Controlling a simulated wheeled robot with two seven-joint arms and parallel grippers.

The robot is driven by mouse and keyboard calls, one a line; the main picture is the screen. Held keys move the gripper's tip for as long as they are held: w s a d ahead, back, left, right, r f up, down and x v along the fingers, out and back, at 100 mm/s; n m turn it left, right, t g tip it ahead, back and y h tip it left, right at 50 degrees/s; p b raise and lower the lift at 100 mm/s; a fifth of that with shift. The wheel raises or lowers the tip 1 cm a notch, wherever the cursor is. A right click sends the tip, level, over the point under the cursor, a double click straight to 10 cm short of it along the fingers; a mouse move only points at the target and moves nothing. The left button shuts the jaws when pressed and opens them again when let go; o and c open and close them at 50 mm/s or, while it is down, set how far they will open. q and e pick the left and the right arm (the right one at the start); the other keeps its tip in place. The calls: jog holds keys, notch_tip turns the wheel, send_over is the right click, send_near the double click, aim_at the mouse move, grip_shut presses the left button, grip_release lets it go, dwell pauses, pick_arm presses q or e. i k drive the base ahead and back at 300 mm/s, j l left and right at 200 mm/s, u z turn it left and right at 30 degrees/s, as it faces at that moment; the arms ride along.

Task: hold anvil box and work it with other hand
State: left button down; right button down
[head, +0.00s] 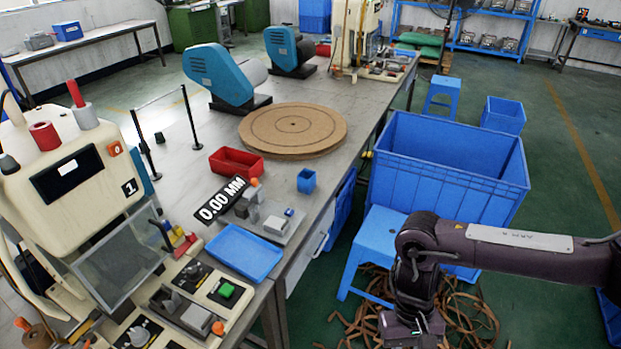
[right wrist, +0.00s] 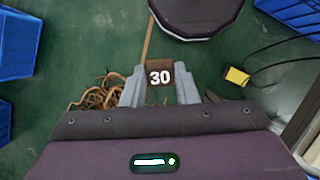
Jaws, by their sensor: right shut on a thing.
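My right gripper (right wrist: 160,84) is shut on a small brown piece (right wrist: 160,64) marked with a white "30". The piece sits between the two grey fingers. In the head view my right arm comes in from the right, and its wrist is low beside the blue stool, with the fingers cut off by the bottom edge. I cannot tell which thing is the anvil box. My left gripper is not in view.
A cream machine (head: 75,175) stands at the bench's left, beside a blue tray (head: 243,252). A red bin (head: 236,162) and a round brown board (head: 293,128) lie farther back. A large blue crate (head: 440,150) and blue stool (head: 375,235) stand beside the bench. Brown strips (head: 470,320) litter the floor.

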aim_at(307, 189)
jog(key=i+l+u, duration=0.4)
jog(key=i+l, duration=0.2)
jog(key=l, duration=0.15)
jog(key=i+l+u, duration=0.15)
jog(key=l, duration=0.3)
jog(key=i+l+u, duration=0.2)
jog(key=i+l, duration=0.15)
jog(key=l, duration=0.1)
